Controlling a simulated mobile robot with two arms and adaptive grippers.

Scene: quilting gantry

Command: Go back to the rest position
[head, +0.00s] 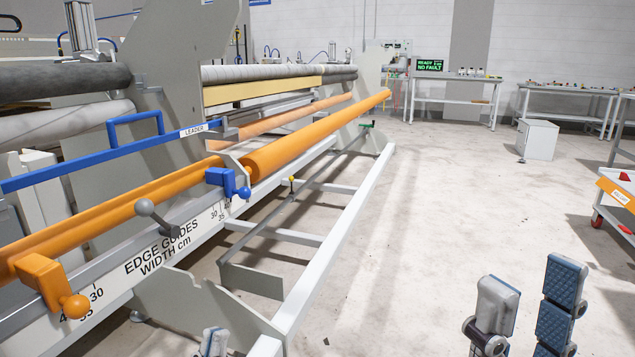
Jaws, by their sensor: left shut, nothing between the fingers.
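My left gripper (213,342) shows only as a small grey tip at the bottom edge, low beside the grey end plate of the quilting gantry. It is shut with nothing in it; most of it is cut off by the frame. My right gripper (530,290) stands at the lower right over bare floor. Its two fingers, grey with blue ribbed pads, point up and are spread apart with nothing between them. The gantry (335,205) runs from the left foreground to the back centre, with orange rollers (310,137) and a blue LEADER bar (120,158).
The gantry's rail carries a blue edge guide (228,182) and an orange one (52,285). A white cabinet (537,139) and workbenches (455,92) stand at the back. The floor in the middle is clear.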

